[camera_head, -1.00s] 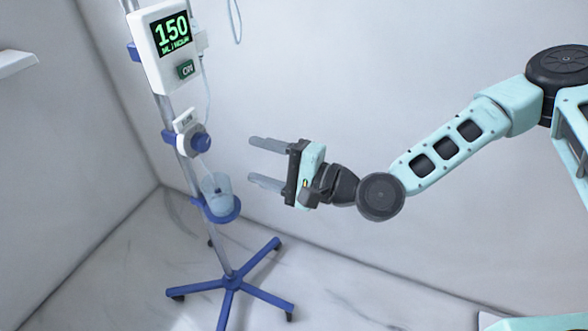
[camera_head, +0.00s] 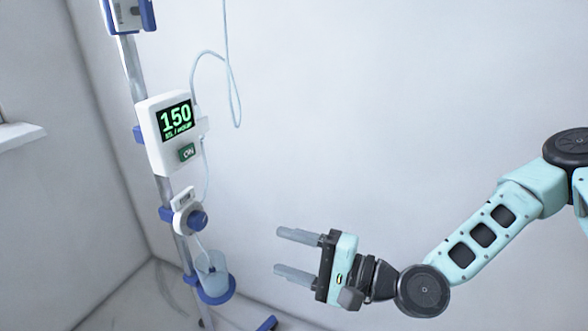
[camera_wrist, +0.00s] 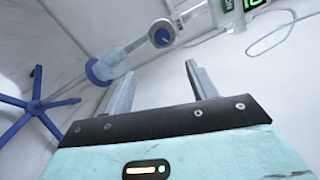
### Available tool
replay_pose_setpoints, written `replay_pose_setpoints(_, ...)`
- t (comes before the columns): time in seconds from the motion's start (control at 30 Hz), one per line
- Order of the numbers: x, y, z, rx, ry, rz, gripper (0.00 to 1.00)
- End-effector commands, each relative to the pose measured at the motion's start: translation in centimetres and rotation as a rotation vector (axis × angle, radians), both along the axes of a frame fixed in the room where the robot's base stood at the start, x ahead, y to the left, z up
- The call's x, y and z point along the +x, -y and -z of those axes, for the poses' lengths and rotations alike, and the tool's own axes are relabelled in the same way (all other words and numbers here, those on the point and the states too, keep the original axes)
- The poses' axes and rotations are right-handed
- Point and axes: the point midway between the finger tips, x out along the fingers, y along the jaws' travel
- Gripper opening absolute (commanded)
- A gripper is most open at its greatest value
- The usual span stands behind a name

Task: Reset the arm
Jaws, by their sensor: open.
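My gripper (camera_head: 287,254) is open and empty in the head view, its two grey fingers pointing left toward the drip stand. Its fingers also show in the wrist view (camera_wrist: 158,88), apart with nothing between them. My arm stretches in from the right edge of the head view. The infusion pump (camera_head: 173,131) on the stand has a lit screen reading 150 and a green ON button. My gripper is to the right of the stand and lower than the pump, and looks clear of both.
The stand's pole (camera_head: 134,70) carries a white clamp with a blue knob (camera_head: 197,220) and a clear cup (camera_head: 213,277) in a blue ring. A thin tube (camera_head: 236,95) hangs by the wall. The blue wheeled base (camera_wrist: 36,105) shows in the wrist view. A white ledge (camera_head: 18,135) is at left.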

Motion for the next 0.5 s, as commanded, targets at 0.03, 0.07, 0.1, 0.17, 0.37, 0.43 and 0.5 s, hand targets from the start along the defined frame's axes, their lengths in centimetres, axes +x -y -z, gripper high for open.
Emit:
replay_pose_setpoints(0.03, -0.4, -0.2, 0.3, -0.029, 0.010, -0.021, 0.58)
replay_pose_setpoints(0.07, -0.8, -0.4, 0.7, -0.058, 0.020, -0.041, 0.58)
replay_pose_setpoints(0.1, -1.4, -0.6, 1.3, -0.106, 0.038, -0.072, 0.58)
replay_pose_setpoints(0.17, -2.7, -0.9, 2.6, -0.204, 0.071, -0.139, 0.58)
replay_pose_setpoints(0.37, -6.7, 0.5, 7.4, -0.615, 0.212, -0.404, 0.58)
replay_pose_setpoints(0.43, -7.5, 1.8, 8.4, -0.752, 0.258, -0.486, 0.58)
replay_pose_setpoints(0.5, -8.1, 3.3, 9.0, -0.880, 0.299, -0.561, 0.58)
